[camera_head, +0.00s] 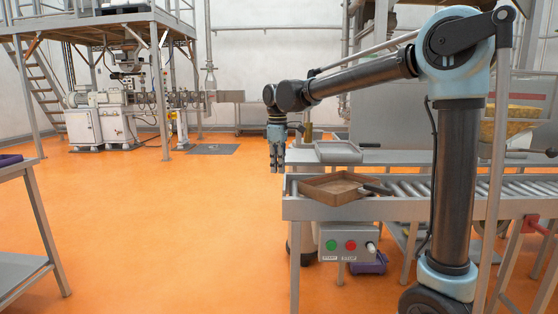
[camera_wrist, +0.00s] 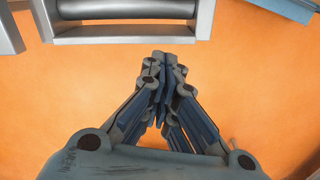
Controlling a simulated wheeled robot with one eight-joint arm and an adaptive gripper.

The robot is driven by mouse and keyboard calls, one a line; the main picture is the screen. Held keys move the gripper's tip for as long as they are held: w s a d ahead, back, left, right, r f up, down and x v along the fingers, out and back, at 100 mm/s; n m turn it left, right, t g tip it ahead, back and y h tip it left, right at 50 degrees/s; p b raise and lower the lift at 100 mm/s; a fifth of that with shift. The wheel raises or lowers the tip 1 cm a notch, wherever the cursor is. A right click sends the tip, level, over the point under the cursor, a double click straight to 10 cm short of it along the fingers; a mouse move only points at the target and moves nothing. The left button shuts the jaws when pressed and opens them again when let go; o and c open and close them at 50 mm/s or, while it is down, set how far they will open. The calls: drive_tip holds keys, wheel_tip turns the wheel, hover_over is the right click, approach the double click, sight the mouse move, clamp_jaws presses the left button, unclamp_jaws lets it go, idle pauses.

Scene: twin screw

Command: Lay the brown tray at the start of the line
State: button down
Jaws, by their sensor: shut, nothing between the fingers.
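The brown tray (camera_head: 340,187) is a shallow square tray with raised sides. In the head view it lies on the near left end of the roller line (camera_head: 420,202). A dark-handled tool (camera_head: 374,189) lies at its right side. My gripper (camera_head: 276,170) hangs pointing down, left of the line's end and apart from the tray. In the wrist view my gripper (camera_wrist: 165,90) has its fingers together, empty, over the orange floor. The line's end frame and a roller (camera_wrist: 125,10) show at the top of the wrist view. The tray is not in the wrist view.
A grey tray (camera_head: 338,151) sits on the bench behind the line. A control box (camera_head: 348,242) with green and red buttons hangs under the line's front. A steel table (camera_head: 20,215) stands at the far left. The orange floor between is clear.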

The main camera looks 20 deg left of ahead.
drive_tip(key=d+f, duration=0.1)
drive_tip(key=f, duration=0.2)
drive_tip(key=d+f, duration=0.1)
drive_tip(key=shift+d+f, duration=0.25)
drive_tip(key=shift+d, duration=0.85)
drive_tip(key=shift+d, duration=0.85)
drive_tip(key=shift+a, duration=0.1)
